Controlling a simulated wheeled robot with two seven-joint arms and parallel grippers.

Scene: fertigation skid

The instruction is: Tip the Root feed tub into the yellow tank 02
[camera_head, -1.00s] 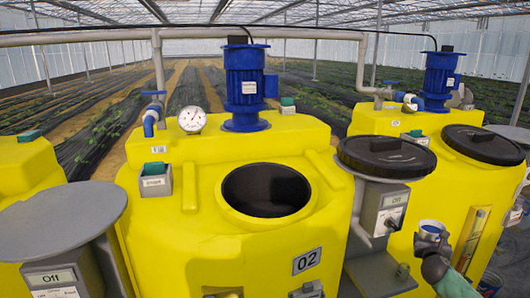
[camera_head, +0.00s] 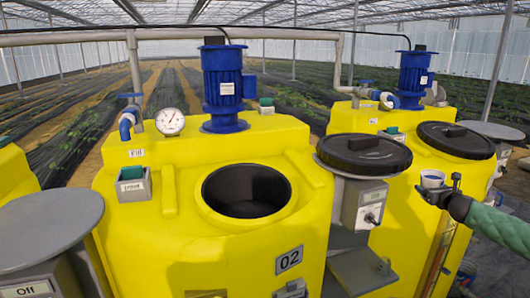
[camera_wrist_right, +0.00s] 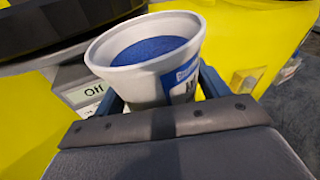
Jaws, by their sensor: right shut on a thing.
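The yellow tank 02 (camera_head: 185,240) stands in the middle of the head view, its round top opening (camera_head: 246,191) uncovered and dark inside. My right gripper (camera_head: 436,187) is at the right, in front of the neighbouring yellow tank. It is shut on a small white tub (camera_head: 432,177), held upright. The tub also shows in the right wrist view (camera_wrist_right: 125,62), with blue contents and a partly hidden blue-and-white label that I cannot read. The tub is well to the right of the opening. My left gripper is not in view.
A black lid (camera_head: 364,156) rests on a grey stand between the opening and the tub. A control box (camera_head: 363,205) marked Off is below it. A blue motor (camera_head: 223,88) and a gauge (camera_head: 170,121) rise behind the opening. Another black lid (camera_head: 455,139) covers the right tank.

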